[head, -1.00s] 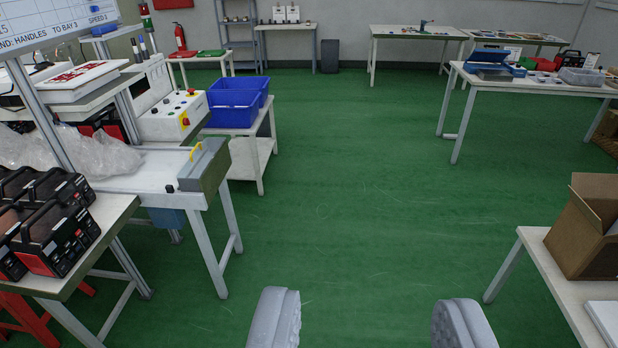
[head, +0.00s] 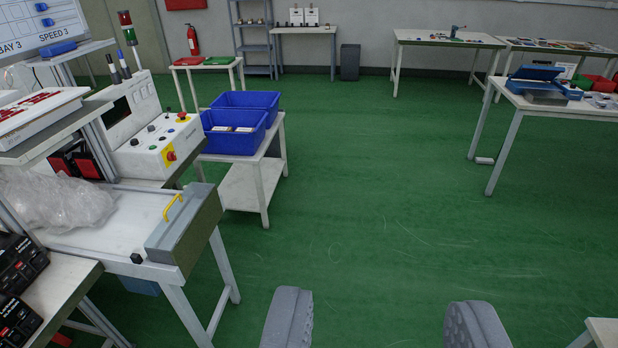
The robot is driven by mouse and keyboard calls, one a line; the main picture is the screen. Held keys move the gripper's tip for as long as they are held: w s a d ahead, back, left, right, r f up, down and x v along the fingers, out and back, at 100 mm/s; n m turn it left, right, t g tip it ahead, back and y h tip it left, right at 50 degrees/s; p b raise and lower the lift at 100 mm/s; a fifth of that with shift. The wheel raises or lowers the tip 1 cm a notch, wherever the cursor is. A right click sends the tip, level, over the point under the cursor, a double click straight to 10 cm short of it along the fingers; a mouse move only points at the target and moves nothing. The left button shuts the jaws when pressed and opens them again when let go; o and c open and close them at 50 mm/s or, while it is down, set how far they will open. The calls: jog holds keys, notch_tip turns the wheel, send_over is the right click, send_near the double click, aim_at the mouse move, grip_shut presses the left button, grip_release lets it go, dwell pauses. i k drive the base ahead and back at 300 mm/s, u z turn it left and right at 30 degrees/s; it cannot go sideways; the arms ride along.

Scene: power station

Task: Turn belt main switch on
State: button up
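A white control panel (head: 152,146) stands on the bench at the left, with several small knobs and buttons. On its front face is a red knob on a yellow plate (head: 170,156), which looks like the main switch; its exact setting is too small to read. A red button on a yellow base (head: 183,117) sits on the panel's top right. My gripper (head: 382,322) shows at the bottom edge as two grey fingers, wide apart and empty. It is over the floor, to the right of the panel and well short of it.
A bench end with a grey box and yellow handle (head: 186,228) juts out below the panel. Blue bins (head: 236,128) stand on a white cart (head: 242,188) behind it. A table (head: 545,108) stands at the right. The green floor (head: 370,180) between is clear.

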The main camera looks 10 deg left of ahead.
aim_at(171, 156)
jog(key=u, duration=0.1)
jog(key=i, duration=1.3)
jog(key=u, duration=0.4)
jog(key=i, duration=2.05)
jog(key=u, duration=0.2)
